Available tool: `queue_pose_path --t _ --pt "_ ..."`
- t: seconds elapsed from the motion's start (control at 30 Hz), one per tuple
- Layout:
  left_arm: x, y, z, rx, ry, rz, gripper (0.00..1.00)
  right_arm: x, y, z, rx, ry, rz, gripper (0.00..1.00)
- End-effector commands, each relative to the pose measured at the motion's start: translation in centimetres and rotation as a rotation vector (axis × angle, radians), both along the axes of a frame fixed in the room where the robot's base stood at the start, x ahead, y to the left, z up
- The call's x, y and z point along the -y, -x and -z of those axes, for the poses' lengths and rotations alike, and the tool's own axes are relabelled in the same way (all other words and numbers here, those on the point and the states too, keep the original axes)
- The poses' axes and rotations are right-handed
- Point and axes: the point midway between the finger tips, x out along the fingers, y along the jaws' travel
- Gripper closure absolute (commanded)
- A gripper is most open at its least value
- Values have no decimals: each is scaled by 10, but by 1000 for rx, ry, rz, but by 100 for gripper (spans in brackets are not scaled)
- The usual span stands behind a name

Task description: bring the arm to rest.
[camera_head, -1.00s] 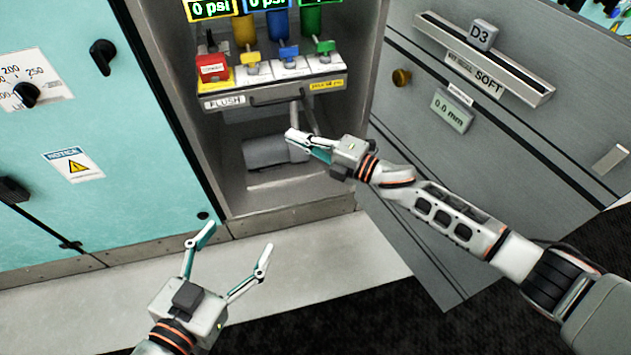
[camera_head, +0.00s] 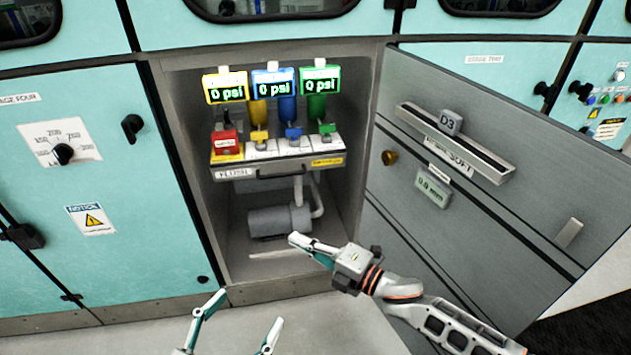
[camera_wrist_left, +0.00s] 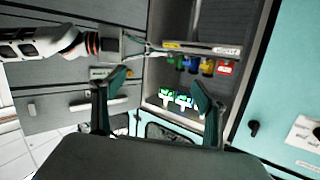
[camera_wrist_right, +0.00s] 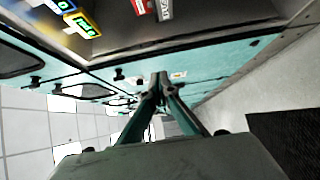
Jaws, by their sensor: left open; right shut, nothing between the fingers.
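My right arm comes in from the lower right in the head view. Its gripper (camera_head: 312,248) is shut and empty, in front of the lower part of the open cabinet bay. It also shows shut in the right wrist view (camera_wrist_right: 163,88). My left gripper (camera_head: 232,330) is open and empty at the bottom of the head view, above the pale floor, with its base cut off by the frame edge. The left wrist view shows its two spread fingers (camera_wrist_left: 155,100), with my right arm beyond them at the upper left.
The bay holds a valve shelf (camera_head: 280,160), gauges reading 0 psi (camera_head: 273,87) and a grey cylinder (camera_head: 280,221). An open grey door panel (camera_head: 480,180) stands to the right. Teal cabinet fronts (camera_head: 90,190) stand left. Pale floor (camera_head: 330,328) lies in front.

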Motion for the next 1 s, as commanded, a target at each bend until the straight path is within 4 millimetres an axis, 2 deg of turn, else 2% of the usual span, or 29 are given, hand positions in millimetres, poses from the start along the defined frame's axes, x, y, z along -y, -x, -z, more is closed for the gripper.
queue_pose_path --t 0.23,0.37,0.47,0.57,0.77,1.0 --pt "-1 1 1 -6 -7 -1 27 1 8 -7 -51 -43 30 100" --pt "-3 3 6 -25 -22 -3 27 8 24 -17 -175 -141 102 100" --pt "-6 6 14 -49 -37 -6 27 22 38 -20 -301 -231 179 100" --pt "-10 10 25 -78 -50 -10 27 39 53 -19 -427 -319 259 100" --pt "-18 21 47 -142 -77 -18 27 86 88 -3 -677 -480 437 100" --pt "-30 40 76 -228 -106 -30 27 158 151 28 -963 -650 678 100"
